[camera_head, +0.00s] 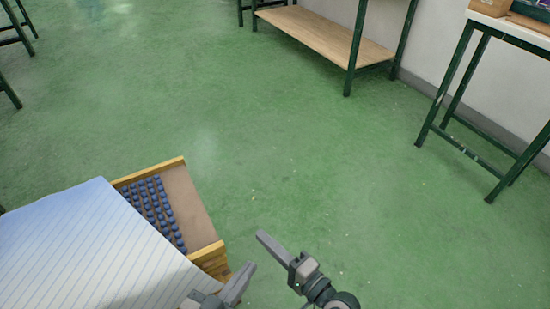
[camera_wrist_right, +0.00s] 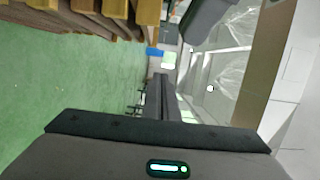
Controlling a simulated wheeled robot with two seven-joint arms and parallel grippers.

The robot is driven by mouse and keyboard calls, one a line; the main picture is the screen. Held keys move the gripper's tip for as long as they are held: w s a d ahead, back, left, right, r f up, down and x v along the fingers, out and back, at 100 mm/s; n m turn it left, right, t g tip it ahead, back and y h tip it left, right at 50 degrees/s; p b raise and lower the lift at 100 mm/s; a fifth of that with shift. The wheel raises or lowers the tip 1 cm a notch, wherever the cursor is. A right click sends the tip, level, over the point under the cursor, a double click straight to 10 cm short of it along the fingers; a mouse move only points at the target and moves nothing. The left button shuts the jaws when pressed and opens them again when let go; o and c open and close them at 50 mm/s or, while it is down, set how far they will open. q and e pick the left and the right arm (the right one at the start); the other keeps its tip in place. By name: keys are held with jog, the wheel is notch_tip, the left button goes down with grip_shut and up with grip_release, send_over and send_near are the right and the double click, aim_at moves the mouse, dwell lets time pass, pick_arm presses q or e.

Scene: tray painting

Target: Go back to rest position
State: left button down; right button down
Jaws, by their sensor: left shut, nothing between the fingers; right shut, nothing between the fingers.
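My left gripper (camera_head: 248,270) is at the bottom edge of the head view, shut and empty, beside the near corner of a wooden tray (camera_head: 207,252). My right gripper (camera_head: 262,238) is just above and right of it, also shut and empty, over the green floor. In the right wrist view its fingers (camera_wrist_right: 160,95) are together with nothing between them. The tray holds rows of blue pieces (camera_head: 150,205) and a bare brown strip. Several tray edges show below it, like a stack. Neither gripper touches the tray as far as I can see.
A white-blue striped surface (camera_head: 85,245) covers the tray's left part. Wooden edges (camera_wrist_right: 110,12) show at the top of the right wrist view. A bench with a wooden shelf (camera_head: 325,35) and a table (camera_head: 510,28) stand far off. The green floor (camera_head: 330,160) between is clear.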

pick_arm(q)
jog(key=shift+d, duration=0.1)
